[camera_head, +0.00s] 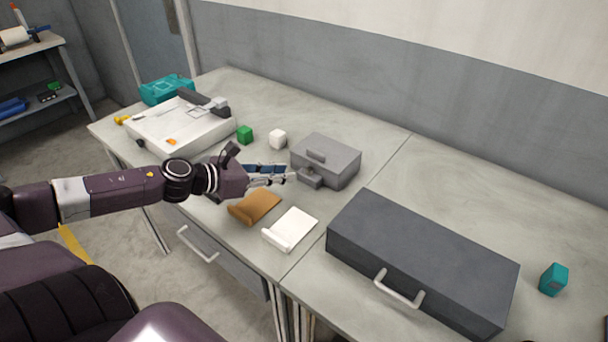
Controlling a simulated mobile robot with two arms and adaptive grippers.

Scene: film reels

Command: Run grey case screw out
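The grey case (335,158) stands closed on the table, with a handle on its lid. A small grey block (309,178) sticks out from the lower front left of the case; I cannot make out a separate screw on it. My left gripper (291,175) reaches in from the left at the height of this block. Its fingertips are right beside the block, and I cannot tell whether they touch it or how far apart they are. My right gripper is not in view.
A brown pad (256,206) and a white pad (291,229) lie in front of the case. A large dark case (420,255) stands to the right. A white device (180,128) stands at the left.

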